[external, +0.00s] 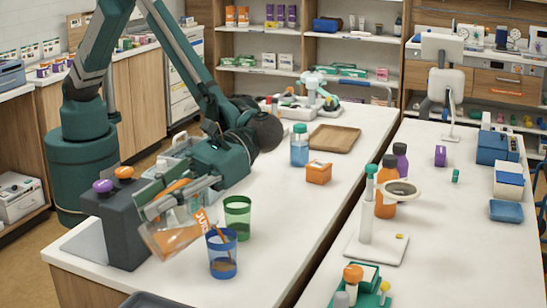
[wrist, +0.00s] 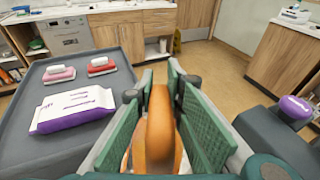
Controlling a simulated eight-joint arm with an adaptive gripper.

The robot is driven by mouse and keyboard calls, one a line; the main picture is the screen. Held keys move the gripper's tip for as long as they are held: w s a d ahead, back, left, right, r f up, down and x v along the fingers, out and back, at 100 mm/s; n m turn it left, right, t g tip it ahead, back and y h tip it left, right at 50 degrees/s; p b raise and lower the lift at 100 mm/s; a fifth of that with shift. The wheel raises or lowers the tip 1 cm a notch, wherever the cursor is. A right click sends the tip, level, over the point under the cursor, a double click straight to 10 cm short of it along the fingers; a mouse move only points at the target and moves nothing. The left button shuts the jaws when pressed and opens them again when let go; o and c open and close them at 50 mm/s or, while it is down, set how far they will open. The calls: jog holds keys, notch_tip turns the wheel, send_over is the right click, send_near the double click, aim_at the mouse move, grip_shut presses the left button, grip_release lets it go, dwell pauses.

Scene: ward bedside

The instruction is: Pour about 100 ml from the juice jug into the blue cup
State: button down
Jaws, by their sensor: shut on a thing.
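My gripper (external: 172,196) is shut on the orange handle of the juice jug (external: 172,240); the handle also shows between the green finger pads in the wrist view (wrist: 160,130). The jug is clear, holds orange juice and is strongly tilted, its mouth toward the right. The blue cup (external: 222,256) stands upright on the white counter just right of the jug. A thin orange streak runs from the jug's mouth into the cup, and orange-brown liquid shows low in the cup. The jug's body is mostly hidden in the wrist view.
A green cup (external: 238,219) stands right behind the blue cup. A dark grey block (external: 122,230) with purple and orange tops is close left of the jug. The counter's right front is clear.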

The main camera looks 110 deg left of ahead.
aim_at(145, 227)
jog(key=shift+w+a+r, duration=0.2)
jog(key=shift+a+r, duration=0.1)
jog(key=shift+a, duration=0.05)
dwell(0.6)
jog(key=shift+a+r+h+b, duration=0.25)
jog(key=shift+r+h+b, duration=0.2)
jog(key=shift+h+b, duration=0.15)
dwell(0.8)
jog(key=shift+d, duration=0.1)
jog(key=d+f+y+p, duration=0.1)
jog(key=s+d+f+y+p, duration=0.1)
jog(key=d+f+p, duration=0.1)
jog(key=shift+s+d+t, duration=0.1)
jog(key=shift+s+t, duration=0.1)
jog(key=shift+t, duration=0.1)
jog(key=shift+f+y, duration=0.35)
jog(key=shift+y, duration=0.05)
jog(key=shift+d, duration=0.15)
jog(key=shift+s+d+f+t+y+p, duration=0.1)
jog(key=shift+d+f+t+y+p, duration=0.15)
jog(key=shift+f+y+p, duration=0.25)
jog(key=shift+s+d+f+t+y+p, duration=0.1)
jog(key=shift+f+t+y+p, duration=0.2)
jog(key=shift+f, duration=0.35)
jog(key=shift+f, duration=0.1)
dwell(0.7)
